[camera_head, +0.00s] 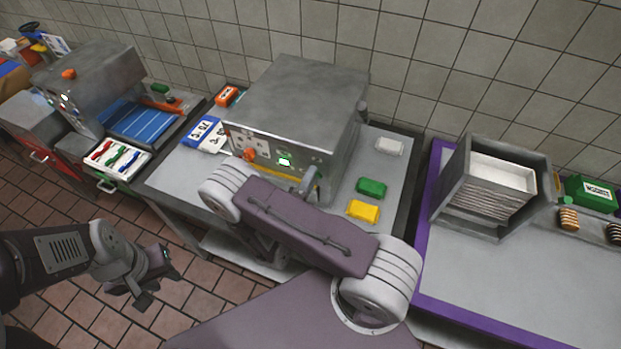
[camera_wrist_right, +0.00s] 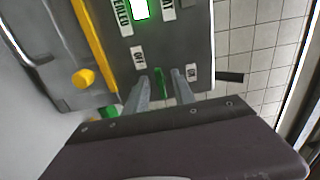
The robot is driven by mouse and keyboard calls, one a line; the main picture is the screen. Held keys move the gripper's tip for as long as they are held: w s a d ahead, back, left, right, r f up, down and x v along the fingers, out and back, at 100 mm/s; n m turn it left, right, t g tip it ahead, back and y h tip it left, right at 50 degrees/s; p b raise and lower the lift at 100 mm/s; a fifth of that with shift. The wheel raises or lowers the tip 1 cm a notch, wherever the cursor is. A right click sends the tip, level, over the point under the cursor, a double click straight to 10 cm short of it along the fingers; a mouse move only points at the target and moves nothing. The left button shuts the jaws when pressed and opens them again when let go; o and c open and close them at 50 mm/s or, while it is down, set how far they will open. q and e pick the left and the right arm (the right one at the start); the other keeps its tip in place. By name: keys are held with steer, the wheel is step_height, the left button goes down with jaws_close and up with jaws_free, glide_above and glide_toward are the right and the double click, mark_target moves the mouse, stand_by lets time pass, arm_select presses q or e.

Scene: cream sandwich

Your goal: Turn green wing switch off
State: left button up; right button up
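The green wing switch (camera_wrist_right: 160,83) is on the grey machine's panel in the right wrist view, between two white labels. The left label (camera_wrist_right: 139,57) seems to read OFF and the right one (camera_wrist_right: 192,72) ON. The wing stands nearly upright in the picture. My right gripper (camera_wrist_right: 160,86) is open, with one finger on each side of the wing and visible gaps. In the head view the machine (camera_head: 300,100) stands mid-table, and my right arm hides the switch. My left gripper (camera_head: 150,285) is open and empty over the floor at the left.
The panel has a lit green display (camera_head: 284,161), an orange knob (camera_head: 249,154) and a yellow bar (camera_wrist_right: 95,45). Green (camera_head: 371,188), yellow (camera_head: 363,211) and white (camera_head: 389,146) blocks lie right of the machine. A purple-edged table (camera_head: 470,275) with a metal box stands further right.

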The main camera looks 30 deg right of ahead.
steer(key=b+v, duration=0.3)
steer(key=v, duration=0.6)
steer(key=shift+b, duration=0.3)
